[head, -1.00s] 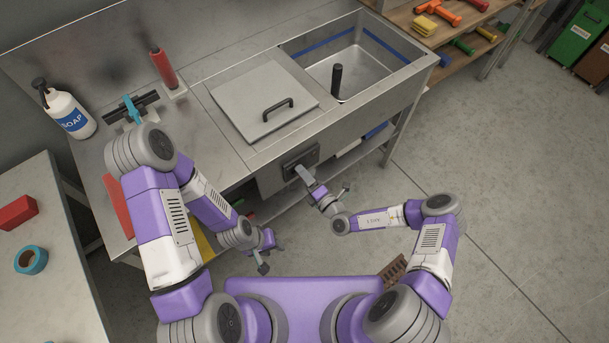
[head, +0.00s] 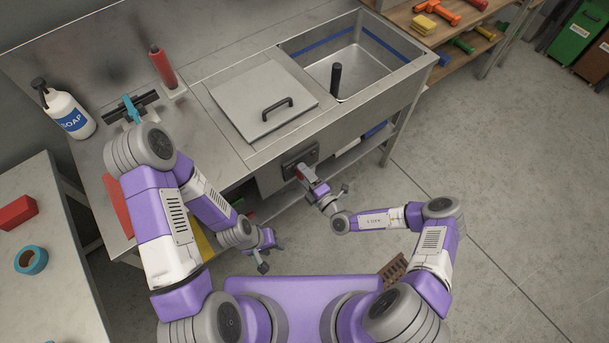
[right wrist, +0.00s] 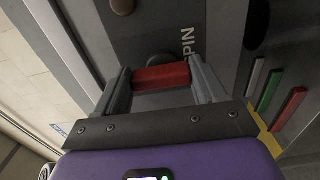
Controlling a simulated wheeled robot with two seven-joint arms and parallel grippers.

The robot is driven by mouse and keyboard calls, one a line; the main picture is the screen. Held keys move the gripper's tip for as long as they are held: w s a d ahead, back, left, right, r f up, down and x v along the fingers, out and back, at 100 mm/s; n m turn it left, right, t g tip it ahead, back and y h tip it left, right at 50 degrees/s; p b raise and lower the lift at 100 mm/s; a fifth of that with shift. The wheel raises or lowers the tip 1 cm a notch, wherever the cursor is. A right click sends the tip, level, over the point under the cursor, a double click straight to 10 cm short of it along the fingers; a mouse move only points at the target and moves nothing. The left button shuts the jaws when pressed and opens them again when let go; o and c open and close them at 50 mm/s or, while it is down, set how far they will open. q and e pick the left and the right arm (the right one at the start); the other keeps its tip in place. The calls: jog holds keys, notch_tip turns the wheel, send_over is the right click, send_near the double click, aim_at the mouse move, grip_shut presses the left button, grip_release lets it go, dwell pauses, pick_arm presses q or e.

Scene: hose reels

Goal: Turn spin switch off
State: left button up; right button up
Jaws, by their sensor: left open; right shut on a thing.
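The spin switch has a red handle (right wrist: 161,77), in front of a round dark hub (right wrist: 160,60) on a grey panel lettered SPIN (right wrist: 187,40). In the head view the red handle (head: 302,173) shows at a dark plate (head: 300,157) on the sink unit's front. My right gripper (right wrist: 160,82) is shut on the red handle, one finger at each end of it. It also shows in the head view (head: 308,180). My left gripper (head: 264,262) is open and empty, low in front of the unit, away from the switch.
The metal sink unit has a lid with a black handle (head: 277,110) and an open basin (head: 365,78) with a dark post. A soap bottle (head: 67,110) and a red cylinder (head: 163,67) stand on the counter. Clear floor (head: 500,200) lies at the right.

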jog(key=o, duration=1)
jog(key=shift+o, duration=0.2)
jog(key=p+v, duration=0.1)
jog(key=v, duration=0.6)
jog(key=shift+s, duration=0.25)
jog(key=shift+d, duration=0.15)
